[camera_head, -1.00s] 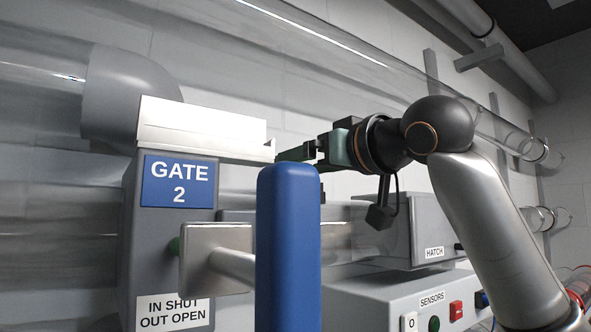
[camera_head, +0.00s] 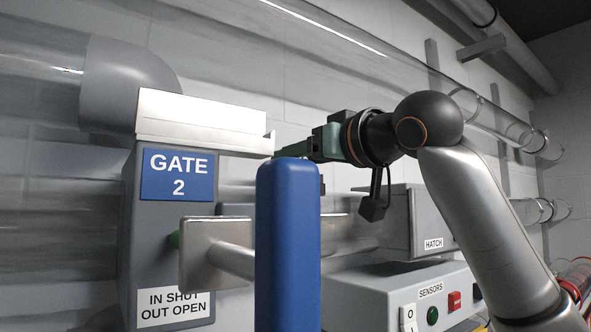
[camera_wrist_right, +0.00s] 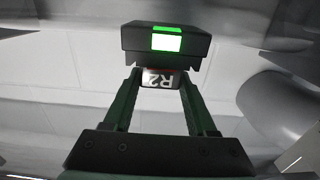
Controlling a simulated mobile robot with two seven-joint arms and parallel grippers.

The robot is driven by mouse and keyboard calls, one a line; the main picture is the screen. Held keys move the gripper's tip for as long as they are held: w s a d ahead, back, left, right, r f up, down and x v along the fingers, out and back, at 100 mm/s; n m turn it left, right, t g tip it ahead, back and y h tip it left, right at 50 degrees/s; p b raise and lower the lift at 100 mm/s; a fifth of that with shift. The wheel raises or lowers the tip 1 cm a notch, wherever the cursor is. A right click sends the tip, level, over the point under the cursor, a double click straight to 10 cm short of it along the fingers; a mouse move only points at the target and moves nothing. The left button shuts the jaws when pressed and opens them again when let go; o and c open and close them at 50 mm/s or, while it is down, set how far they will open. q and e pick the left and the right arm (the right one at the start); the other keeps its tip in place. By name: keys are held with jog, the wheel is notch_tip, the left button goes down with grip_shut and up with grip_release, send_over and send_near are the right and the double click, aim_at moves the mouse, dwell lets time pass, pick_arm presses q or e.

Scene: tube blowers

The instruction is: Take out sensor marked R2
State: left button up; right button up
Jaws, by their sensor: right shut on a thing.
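The sensor R2 (camera_wrist_right: 166,40) is a dark block with a lit green screen and a white label reading R2, upside down in the right wrist view. My right gripper (camera_wrist_right: 160,78) is shut on it, with one green finger on each side of the label. In the head view my right gripper (camera_head: 303,150) points left, beside the top of the Gate 2 housing. My left gripper is not in view.
The blue handle (camera_head: 288,245) stands upright in front of the Gate 2 housing (camera_head: 230,115). A box labelled HATCH (camera_head: 433,215) and a SENSORS panel (camera_head: 380,290) with buttons are at the lower right. Clear tubes (camera_head: 340,45) run along the wall above.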

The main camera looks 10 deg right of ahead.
jog(key=shift+c, duration=1.3)
jog(key=shift+r, duration=0.15)
